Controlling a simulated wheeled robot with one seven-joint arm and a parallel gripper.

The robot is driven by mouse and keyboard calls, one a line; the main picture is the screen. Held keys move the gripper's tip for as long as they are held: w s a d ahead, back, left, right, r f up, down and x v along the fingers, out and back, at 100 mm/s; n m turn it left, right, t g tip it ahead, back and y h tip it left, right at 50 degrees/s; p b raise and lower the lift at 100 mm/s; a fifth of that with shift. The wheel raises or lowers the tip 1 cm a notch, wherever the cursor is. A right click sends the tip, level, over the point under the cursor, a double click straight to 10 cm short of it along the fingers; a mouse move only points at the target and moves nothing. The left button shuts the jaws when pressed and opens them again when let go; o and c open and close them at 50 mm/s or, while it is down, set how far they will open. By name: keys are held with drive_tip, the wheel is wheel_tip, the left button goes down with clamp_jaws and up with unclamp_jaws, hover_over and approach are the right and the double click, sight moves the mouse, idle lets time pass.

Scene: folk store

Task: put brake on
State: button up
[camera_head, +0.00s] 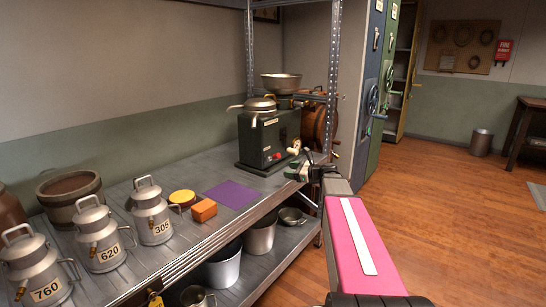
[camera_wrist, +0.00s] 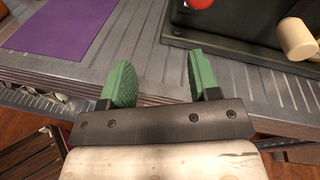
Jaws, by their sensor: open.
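A dark green machine (camera_head: 256,142) with a metal bowl on top stands at the far end of the metal shelf. Its front has a red knob (camera_head: 277,156) and a cream handle (camera_head: 294,147). I cannot tell which part is the brake. My gripper (camera_head: 308,168) is open and empty at the shelf edge, just in front of the machine. In the wrist view the green finger pads (camera_wrist: 163,80) are apart over the shelf edge. The red knob (camera_wrist: 200,3) is cut off at the top there, and the cream handle (camera_wrist: 297,38) is at upper right.
A purple mat (camera_head: 233,193), an orange block (camera_head: 204,210) and a yellow-topped round item (camera_head: 182,197) lie on the shelf. Several numbered cans (camera_head: 153,214) stand nearer left. A metal upright (camera_head: 333,75) rises beside the machine. The wooden floor at right is clear.

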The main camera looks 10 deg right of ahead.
sight(275, 156)
wheel_tip(275, 156, up, 4)
drive_tip(key=w+d+m+t, duration=0.2)
drive_tip(key=w+m, duration=0.1)
drive_tip(key=shift+y, duration=0.4)
drive_tip(key=x, duration=1)
drive_tip(key=shift+a+f, duration=0.2)
drive_tip(key=shift+s, duration=0.1)
clamp_jaws()
